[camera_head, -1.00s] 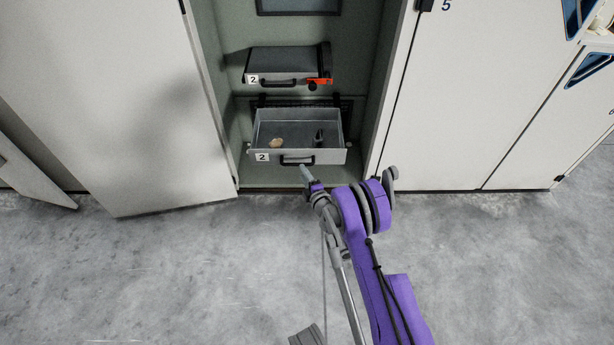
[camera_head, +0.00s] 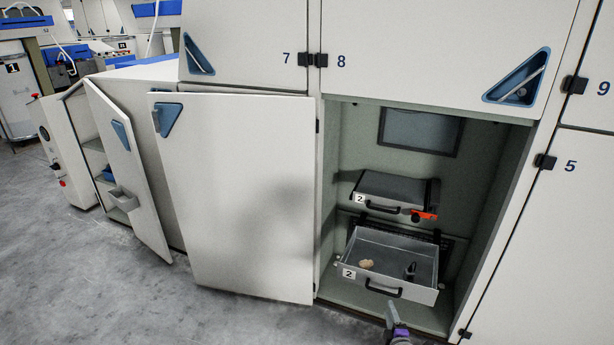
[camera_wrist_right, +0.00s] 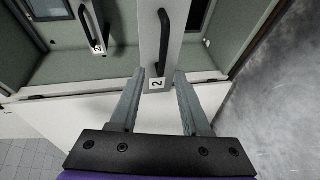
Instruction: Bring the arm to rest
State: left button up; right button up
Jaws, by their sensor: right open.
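My right gripper (camera_head: 391,314) shows at the bottom edge of the head view, in front of the open cabinet, just below the lower drawer. In the right wrist view its two fingers (camera_wrist_right: 158,90) are apart with nothing held between them. The lower drawer's front (camera_wrist_right: 172,60) with its black handle and a "2" label lies just beyond the fingertips. Most of my right arm is out of the head view. My left gripper is not in view.
The lower drawer (camera_head: 421,293) is pulled out and holds a tan object (camera_head: 367,264) and a dark one (camera_head: 410,270). An upper drawer (camera_head: 388,187) has an orange part. The open cabinet door (camera_head: 240,200) stands left. Grey floor (camera_head: 150,300) is clear at lower left.

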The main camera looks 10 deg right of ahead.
jog(key=s+a+r+m+g+h, duration=0.1)
jog(key=s+a+r+m+g, duration=0.1)
jog(key=s+r+m, duration=0.45)
jog(key=s+a+r+m+g+h, duration=0.1)
jog(key=s+a+r+m+g, duration=0.15)
jog(key=r, duration=0.75)
jog(key=s+a+m+g+y, duration=0.2)
jog(key=s+a, duration=0.3)
jog(key=s, duration=0.5)
jog(key=s+a+m+g+y, duration=0.1)
jog(key=s+a+m+g, duration=0.2)
jog(key=s, duration=0.7)
jog(key=s+a+m+g+y, duration=0.1)
jog(key=s+a+g+y, duration=0.1)
jog(key=s+a, duration=0.6)
pick_arm(q)
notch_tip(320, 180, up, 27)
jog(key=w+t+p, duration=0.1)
jog(key=p, duration=2.2)
pick_arm(e)
notch_tip(320, 180, up, 27)
jog(key=s+d+t, duration=0.1)
jog(key=d, duration=0.1)
jog(key=shift+r, duration=0.15)
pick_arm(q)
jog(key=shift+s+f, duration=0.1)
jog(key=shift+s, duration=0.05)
pick_arm(e)
jog(key=shift+s, duration=0.25)
jog(key=shift+w, duration=0.1)
